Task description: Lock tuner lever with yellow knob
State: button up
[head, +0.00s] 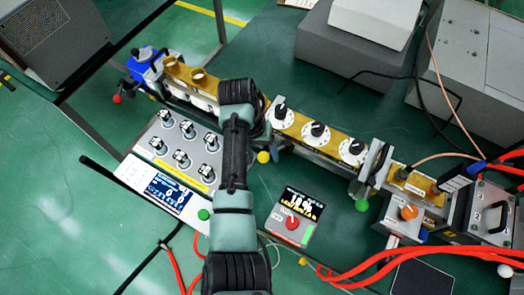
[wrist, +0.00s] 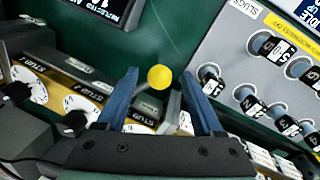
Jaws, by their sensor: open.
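The yellow knob (head: 263,157) shows just right of my arm in the head view, at the front edge of the brass waveguide row. In the wrist view the yellow knob (wrist: 159,77) appears between the two blue fingers of my gripper (wrist: 160,80). The fingers are open, one on each side of the knob in the picture, with visible gaps. I cannot tell whether the fingertips reach down to its height. A short grey lever (wrist: 144,87) runs from the knob toward the lower left. In the head view my arm hides the fingers and most of the lever.
Stub tuners with white dials (head: 316,131) stand right of my arm. A grey panel with several switches (head: 181,140) lies to the left. A small control box with a red dial (head: 293,220) and a green knob (head: 362,205) are near. Red cables (head: 430,253) cross the lower right.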

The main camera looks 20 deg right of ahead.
jog(key=shift+f, duration=0.15)
jog(key=c, duration=1)
grip_shut()
dwell(0.4)
